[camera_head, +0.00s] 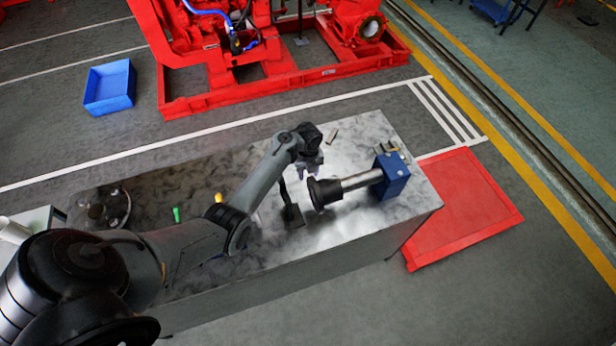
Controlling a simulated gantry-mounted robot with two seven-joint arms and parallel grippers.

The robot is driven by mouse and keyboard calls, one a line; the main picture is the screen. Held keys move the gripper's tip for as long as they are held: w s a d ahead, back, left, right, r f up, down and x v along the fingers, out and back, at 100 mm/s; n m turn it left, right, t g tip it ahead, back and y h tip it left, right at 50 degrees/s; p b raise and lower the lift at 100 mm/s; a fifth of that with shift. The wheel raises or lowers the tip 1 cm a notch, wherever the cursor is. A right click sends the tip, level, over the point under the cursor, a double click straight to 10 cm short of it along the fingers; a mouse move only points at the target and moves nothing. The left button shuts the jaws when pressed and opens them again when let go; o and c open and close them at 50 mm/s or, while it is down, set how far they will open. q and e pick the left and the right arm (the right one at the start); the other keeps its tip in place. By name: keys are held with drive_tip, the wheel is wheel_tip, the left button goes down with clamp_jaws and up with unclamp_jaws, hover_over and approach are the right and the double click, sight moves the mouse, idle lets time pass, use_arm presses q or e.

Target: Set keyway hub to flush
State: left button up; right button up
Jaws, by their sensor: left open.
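A dark, flanged hub (324,192) sits on the left end of a bright metal shaft (360,182). The shaft lies roughly level, its right end held in a blue block (392,176) near the bench's right end. The keyway and how the hub's face lines up with the shaft end are too small to tell. My left gripper (307,172) is open and empty, pointing down just behind and left of the hub. It appears apart from the hub, though the gap is hard to judge. My right gripper is not in view.
A red platform (465,210) stands right. A red pumpset (285,85) and blue crate (110,87) are behind.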

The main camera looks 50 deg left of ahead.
use_arm(q)
drive_tip(key=shift+r, duration=2.95)
drive_tip(key=shift+s, duration=0.1)
drive_tip(key=s+d+r+n+t+p, duration=0.1)
drive_tip(key=s+d+r+n, duration=0.4)
drive_tip(key=s+d+n, duration=0.5)
drive_tip(key=s+d+r+n+t+p, duration=0.2)
drive_tip(key=s+d+r+n, duration=0.4)
drive_tip(key=s+d+n, duration=0.4)
drive_tip(key=s+d+p, duration=0.1)
drive_tip(key=s, duration=0.5)
drive_tip(key=shift+d+r+t+p, duration=0.15)
drive_tip(key=shift+d+t+p, duration=0.15)
drive_tip(key=shift+d+p, duration=0.1)
drive_tip(key=shift+s, duration=0.1)
